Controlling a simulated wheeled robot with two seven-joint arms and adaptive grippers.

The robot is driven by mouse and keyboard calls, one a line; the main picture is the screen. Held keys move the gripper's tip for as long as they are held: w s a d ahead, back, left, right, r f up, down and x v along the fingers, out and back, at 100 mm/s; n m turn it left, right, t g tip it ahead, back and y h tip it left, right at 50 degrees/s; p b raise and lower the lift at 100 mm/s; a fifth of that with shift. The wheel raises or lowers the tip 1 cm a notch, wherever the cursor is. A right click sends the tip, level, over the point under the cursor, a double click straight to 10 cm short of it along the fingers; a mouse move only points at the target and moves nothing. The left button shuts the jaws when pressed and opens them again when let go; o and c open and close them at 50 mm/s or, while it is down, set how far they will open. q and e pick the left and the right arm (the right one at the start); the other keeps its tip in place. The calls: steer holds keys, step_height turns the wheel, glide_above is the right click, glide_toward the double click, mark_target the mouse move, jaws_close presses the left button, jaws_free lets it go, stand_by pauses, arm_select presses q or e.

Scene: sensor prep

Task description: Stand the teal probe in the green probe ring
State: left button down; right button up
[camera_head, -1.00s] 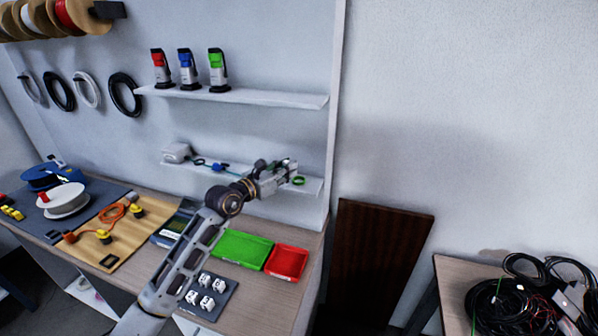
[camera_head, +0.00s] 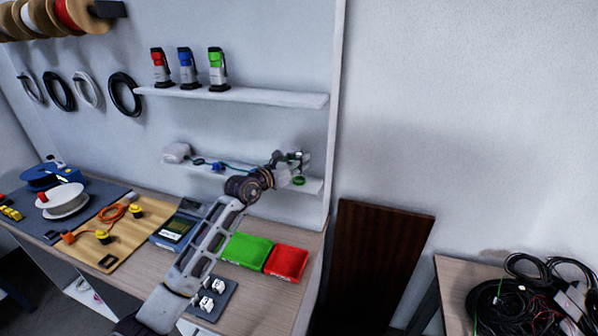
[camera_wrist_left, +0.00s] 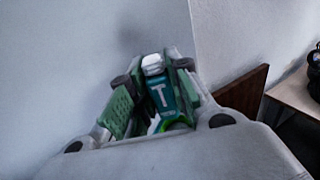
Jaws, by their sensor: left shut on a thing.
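The teal probe (camera_wrist_left: 160,97), with a white top and a pale T, is between the fingers of my left gripper (camera_wrist_left: 150,95) in the left wrist view. The gripper is shut on it. In the head view my left gripper (camera_head: 296,160) is at the right end of the lower shelf, just above the green probe ring (camera_head: 299,181). Bright green (camera_wrist_left: 178,126) shows at the probe's lower end in the wrist view; I cannot tell whether the probe is inside the ring. My right gripper is not in view.
The lower shelf (camera_head: 235,174) also holds a blue ring (camera_head: 217,167) and a white item (camera_head: 176,152). Red, blue and green-topped devices stand on the upper shelf (camera_head: 270,97). Below are a green tray (camera_head: 246,250) and a red tray (camera_head: 286,262).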

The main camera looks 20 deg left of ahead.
arm_select(q)
steer(key=shift+f, duration=0.15)
steer(key=shift+f+b, duration=1.45)
steer(key=shift+f, duration=0.2)
steer(key=shift+f, duration=0.15)
steer(key=c, duration=1.3)
jaws_free()
steer(key=shift+r, duration=0.2)
